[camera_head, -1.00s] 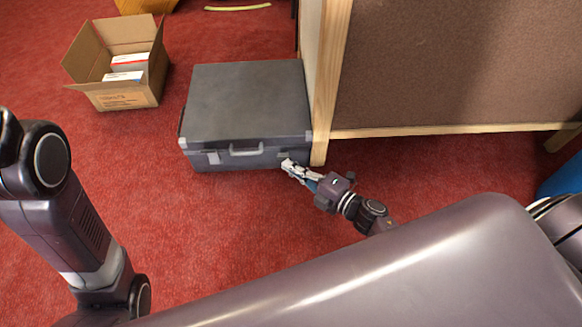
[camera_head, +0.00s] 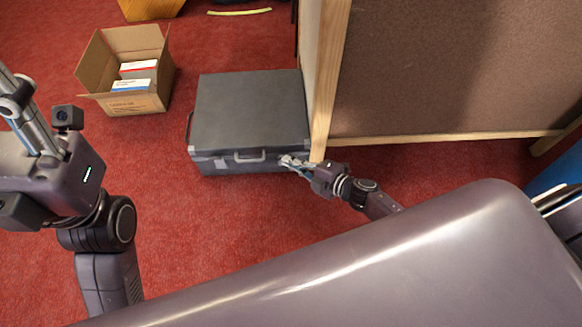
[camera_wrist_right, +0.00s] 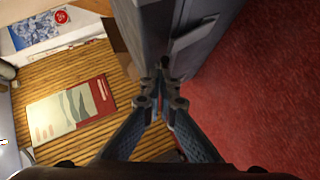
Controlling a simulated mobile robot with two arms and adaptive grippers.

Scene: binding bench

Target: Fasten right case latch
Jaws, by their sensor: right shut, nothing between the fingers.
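The dark grey case (camera_head: 250,110) lies on the red carpet with its lid down. Its handle (camera_head: 250,156) and left latch (camera_head: 221,163) show on the front face. The right latch is hidden behind my right gripper (camera_head: 287,160), which is shut and empty at the front right of the case. In the right wrist view, the fingertips (camera_wrist_right: 160,78) are together close to the case (camera_wrist_right: 155,25); I cannot tell whether they touch it. A lighter grey piece (camera_wrist_right: 197,38), possibly the latch, sticks out just beyond them. My left gripper (camera_head: 20,110) is raised at the left edge, partly out of frame.
A wooden-framed brown panel (camera_head: 440,70) stands close to the case's right side. An open cardboard box (camera_head: 135,103) holding boxes stands behind left. Carpet in front of the case is clear. In the right wrist view, a booklet (camera_wrist_right: 70,115) lies on a striped wooden surface.

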